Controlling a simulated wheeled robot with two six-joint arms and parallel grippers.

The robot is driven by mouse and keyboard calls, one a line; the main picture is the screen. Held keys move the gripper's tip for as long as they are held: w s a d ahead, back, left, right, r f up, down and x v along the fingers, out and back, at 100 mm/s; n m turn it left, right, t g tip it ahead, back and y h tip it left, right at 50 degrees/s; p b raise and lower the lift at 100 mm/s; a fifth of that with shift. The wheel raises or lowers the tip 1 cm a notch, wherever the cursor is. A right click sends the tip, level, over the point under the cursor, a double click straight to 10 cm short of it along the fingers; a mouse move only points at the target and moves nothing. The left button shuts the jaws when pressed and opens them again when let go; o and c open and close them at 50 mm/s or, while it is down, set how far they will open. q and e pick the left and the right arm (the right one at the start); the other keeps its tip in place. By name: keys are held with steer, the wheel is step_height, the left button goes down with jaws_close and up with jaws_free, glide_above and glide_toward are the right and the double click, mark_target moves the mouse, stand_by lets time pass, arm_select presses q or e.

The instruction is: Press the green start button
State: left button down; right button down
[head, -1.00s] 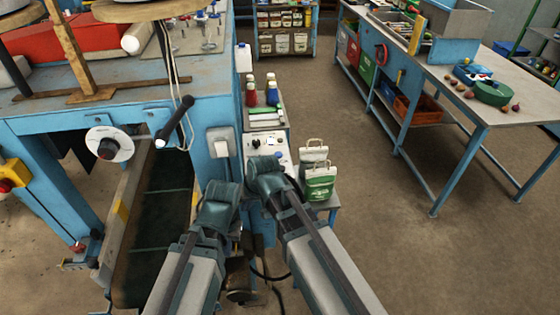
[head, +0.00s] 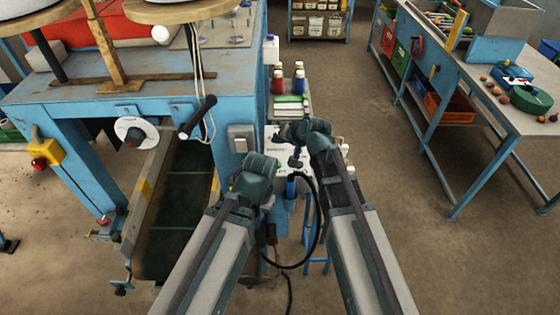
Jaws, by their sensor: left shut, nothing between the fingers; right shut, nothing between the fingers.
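The white control panel (head: 271,146) stands beside the blue machine, mostly covered by my two arms. A small green spot (head: 280,164) shows between the arms on the panel; it may be the green start button, but it is too small and covered to be sure. My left gripper (head: 268,168) is shut and empty, at the panel's lower left. My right gripper (head: 297,158) is shut and empty, pointing down over the panel. I cannot tell whether either gripper touches the panel.
A red button on a yellow box (head: 45,153) sits on the machine's left leg. Red and blue bottles (head: 278,82) stand on the shelf behind the panel. A grey switch box (head: 241,138) is just left. A workbench (head: 490,130) stands right, with open floor between.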

mark_target(278, 167)
stand_by(0.4)
step_height(278, 167, down, 9)
steer(key=b, duration=0.9)
steer(key=shift+r, duration=0.1)
stand_by(1.6)
steer(key=shift+f+b, duration=0.35)
steer(key=shift+f+b, duration=0.45)
stand_by(0.6)
steer(key=shift+r, duration=0.1)
steer(key=shift+r+p, duration=0.75)
steer(key=shift+p, duration=0.15)
steer(key=shift+r, duration=0.15)
